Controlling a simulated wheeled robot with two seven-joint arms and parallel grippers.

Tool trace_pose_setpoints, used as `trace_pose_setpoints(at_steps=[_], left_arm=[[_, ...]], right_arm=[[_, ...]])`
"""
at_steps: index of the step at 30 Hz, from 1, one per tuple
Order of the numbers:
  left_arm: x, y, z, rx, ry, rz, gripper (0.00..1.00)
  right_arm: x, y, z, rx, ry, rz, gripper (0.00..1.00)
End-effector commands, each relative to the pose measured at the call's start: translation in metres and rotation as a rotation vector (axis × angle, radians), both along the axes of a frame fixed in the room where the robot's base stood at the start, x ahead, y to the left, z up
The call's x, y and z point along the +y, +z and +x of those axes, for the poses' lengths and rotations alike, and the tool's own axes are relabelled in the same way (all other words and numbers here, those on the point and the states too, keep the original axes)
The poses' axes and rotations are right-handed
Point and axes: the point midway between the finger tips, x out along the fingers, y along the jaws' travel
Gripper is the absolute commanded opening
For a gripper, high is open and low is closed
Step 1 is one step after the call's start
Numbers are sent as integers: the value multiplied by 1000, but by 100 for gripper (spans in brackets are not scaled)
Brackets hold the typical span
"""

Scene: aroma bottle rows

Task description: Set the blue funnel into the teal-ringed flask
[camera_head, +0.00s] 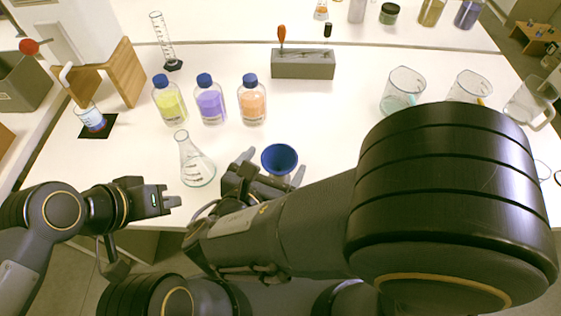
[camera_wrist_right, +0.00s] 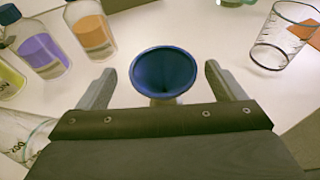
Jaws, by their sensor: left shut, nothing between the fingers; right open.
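The blue funnel (camera_head: 279,158) stands mouth up near the front of the white table. My right gripper (camera_head: 271,167) is open, its fingers apart on either side of the funnel. In the right wrist view the funnel (camera_wrist_right: 164,73) sits between the two fingers with a gap on each side. The clear conical flask (camera_head: 194,162), with a faint greenish tint at its base, stands upright left of the funnel. It partly shows at the lower left of the right wrist view (camera_wrist_right: 22,132). My left gripper (camera_head: 174,201) is shut and empty, front left of the flask.
Blue-capped bottles of yellow (camera_head: 170,102), purple (camera_head: 211,104) and orange (camera_head: 252,104) liquid stand in a row behind the flask. A grey block (camera_head: 303,66) lies behind them. Glass beakers (camera_head: 402,90) stand at the right. My right arm hides the table's front right.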

Motion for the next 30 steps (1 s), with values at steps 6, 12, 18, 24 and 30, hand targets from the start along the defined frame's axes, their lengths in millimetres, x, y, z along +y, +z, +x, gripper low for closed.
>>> trace_pose_setpoints(at_steps=[6, 12, 18, 24, 30], left_arm=[[0, -7, 0, 0, 0, 0, 0], [0, -8, 0, 1, 0, 0, 0], [0, -8, 0, 1, 0, 0, 0], [0, -8, 0, 1, 0, 0, 0], [0, -8, 0, 1, 0, 0, 0]], right_arm=[[-16, -13, 28, 1, -5, 1, 89], [-20, -16, 39, 1, -3, 2, 89], [-20, -16, 39, 1, -3, 2, 87], [-20, -16, 39, 1, -3, 3, 60], [-20, -16, 39, 1, -3, 3, 42]])
